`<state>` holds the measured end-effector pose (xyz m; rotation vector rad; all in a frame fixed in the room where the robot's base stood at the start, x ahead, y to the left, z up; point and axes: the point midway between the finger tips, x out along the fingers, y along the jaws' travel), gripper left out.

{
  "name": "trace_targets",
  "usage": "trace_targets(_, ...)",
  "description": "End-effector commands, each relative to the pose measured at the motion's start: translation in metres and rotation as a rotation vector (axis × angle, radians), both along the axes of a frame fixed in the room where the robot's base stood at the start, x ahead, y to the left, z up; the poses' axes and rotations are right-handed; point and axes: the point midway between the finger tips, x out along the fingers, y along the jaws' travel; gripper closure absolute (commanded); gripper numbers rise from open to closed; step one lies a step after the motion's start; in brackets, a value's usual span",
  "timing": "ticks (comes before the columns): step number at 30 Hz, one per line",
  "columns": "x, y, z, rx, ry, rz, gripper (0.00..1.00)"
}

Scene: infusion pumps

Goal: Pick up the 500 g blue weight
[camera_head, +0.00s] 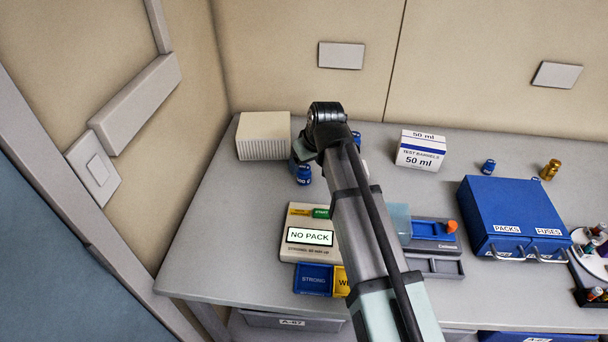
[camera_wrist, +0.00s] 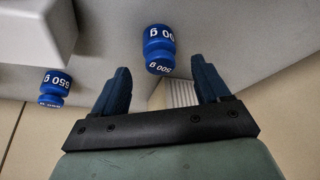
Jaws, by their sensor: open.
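The blue weight marked 500 g (camera_wrist: 159,50) stands on the grey bench. In the wrist view it lies between and just beyond the fingertips of my open gripper (camera_wrist: 160,66), with a gap to each finger. In the head view a blue weight (camera_head: 304,175) shows just below my wrist, likely the same one; my fingers are mostly hidden there by the arm. A second blue weight, which reads 550 g (camera_wrist: 54,86), stands left of my left finger in the wrist view; a blue weight (camera_head: 356,138) partly shows behind my arm.
A ribbed cream box (camera_head: 264,137) stands close left of the weight. The NO PACK device (camera_head: 310,234) is in front. The 50 ml carton (camera_head: 421,150), another blue weight (camera_head: 488,167), a brass weight (camera_head: 550,170) and a blue case (camera_head: 513,218) stand to the right.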

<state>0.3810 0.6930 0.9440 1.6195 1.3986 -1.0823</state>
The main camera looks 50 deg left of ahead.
Motion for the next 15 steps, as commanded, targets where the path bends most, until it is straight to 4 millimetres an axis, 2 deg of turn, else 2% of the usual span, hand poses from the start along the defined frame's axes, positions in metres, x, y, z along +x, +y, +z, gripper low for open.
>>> trace_targets(5,0.0,0.002,-0.007,0.0,0.0,0.0,0.25)
trace_targets(15,0.001,0.015,-0.044,-0.001,0.001,0.0,0.25)
